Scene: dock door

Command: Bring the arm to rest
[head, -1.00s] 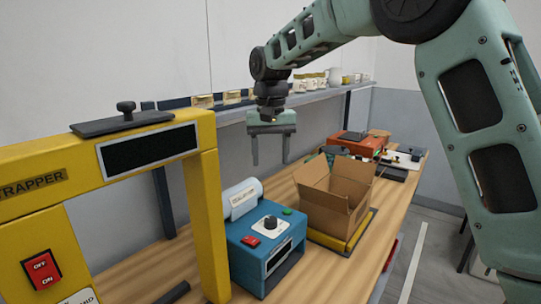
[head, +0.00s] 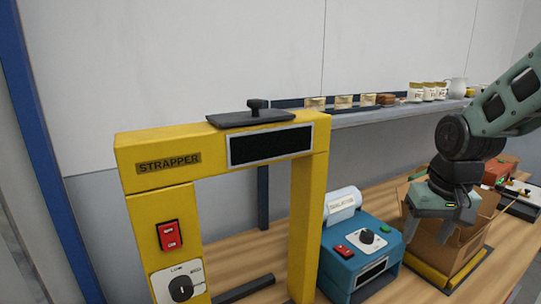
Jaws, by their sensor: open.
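My gripper (head: 428,236) hangs at the right of the head view, pointing down with its fingers apart and nothing between them. It shows in front of the open cardboard box (head: 468,240) and hides part of it. My arm comes in from the right edge. The gap between the gripper and the box cannot be judged exactly.
A yellow strapper frame (head: 308,220) with a red switch (head: 169,235) stands on the bench at the left. A blue machine (head: 345,262) with a dial and a white roll (head: 342,204) stands beside it. A shelf (head: 385,116) with jars runs behind.

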